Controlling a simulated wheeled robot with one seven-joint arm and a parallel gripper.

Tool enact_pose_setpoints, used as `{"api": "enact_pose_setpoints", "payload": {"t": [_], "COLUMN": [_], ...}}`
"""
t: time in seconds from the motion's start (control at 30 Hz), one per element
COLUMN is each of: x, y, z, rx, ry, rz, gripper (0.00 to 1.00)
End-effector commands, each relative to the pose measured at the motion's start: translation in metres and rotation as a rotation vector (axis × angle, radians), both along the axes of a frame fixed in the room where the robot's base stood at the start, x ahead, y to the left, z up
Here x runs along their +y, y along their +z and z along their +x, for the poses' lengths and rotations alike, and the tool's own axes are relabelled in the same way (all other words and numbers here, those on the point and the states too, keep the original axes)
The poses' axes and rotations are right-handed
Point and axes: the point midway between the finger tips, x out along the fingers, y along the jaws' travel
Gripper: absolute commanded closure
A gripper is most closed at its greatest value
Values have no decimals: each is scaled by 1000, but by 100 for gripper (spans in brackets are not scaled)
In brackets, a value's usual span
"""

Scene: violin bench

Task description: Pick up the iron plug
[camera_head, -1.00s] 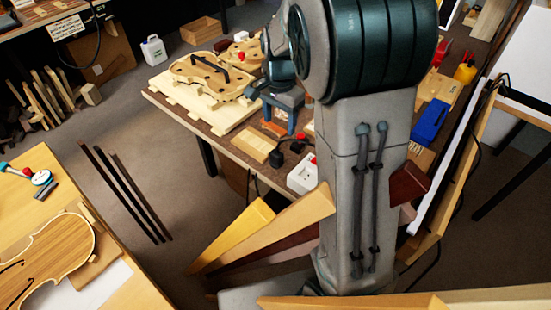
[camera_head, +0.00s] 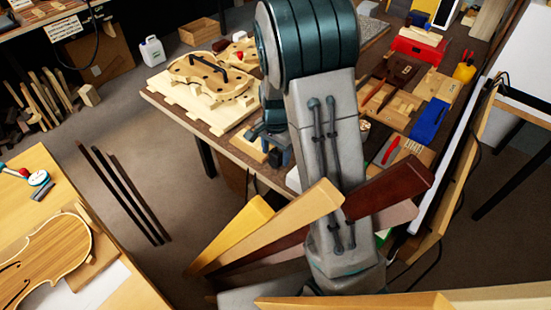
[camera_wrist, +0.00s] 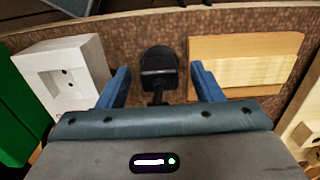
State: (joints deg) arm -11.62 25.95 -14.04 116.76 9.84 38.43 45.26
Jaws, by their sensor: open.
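The iron plug (camera_wrist: 158,72) is black and lies on the brown bench top in the wrist view, with its dark cord running down toward my palm. My gripper (camera_wrist: 160,67) is open, with one blue finger on each side of the plug. There is clear space between the plug and both fingers, and nothing is held. In the head view my gripper is mostly hidden behind my arm, and I cannot clearly tell the plug from it there.
A white socket box (camera_wrist: 65,75) stands left of the plug; its edge shows in the head view (camera_head: 293,180). A pale wood block (camera_wrist: 245,62) lies right of the plug. A green object (camera_wrist: 15,110) is at far left. A violin body (camera_head: 212,75) lies farther left on the bench.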

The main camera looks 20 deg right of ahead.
Motion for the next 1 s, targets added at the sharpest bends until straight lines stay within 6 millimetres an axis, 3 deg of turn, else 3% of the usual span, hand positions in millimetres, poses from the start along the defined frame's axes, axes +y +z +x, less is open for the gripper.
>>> {"api": "enact_pose_setpoints", "payload": {"t": [0.3, 0.47, 0.83, 1.0], "x": [0, 0, 0, 0], "y": [-7, -6, -4, 10], "z": [0, 0, 0, 1], "rx": [-1, -1, -2, -4], "ry": [1, 1, 1, 2], "rz": [0, 0, 0, 1], "gripper": [40, 84, 86, 86]}}
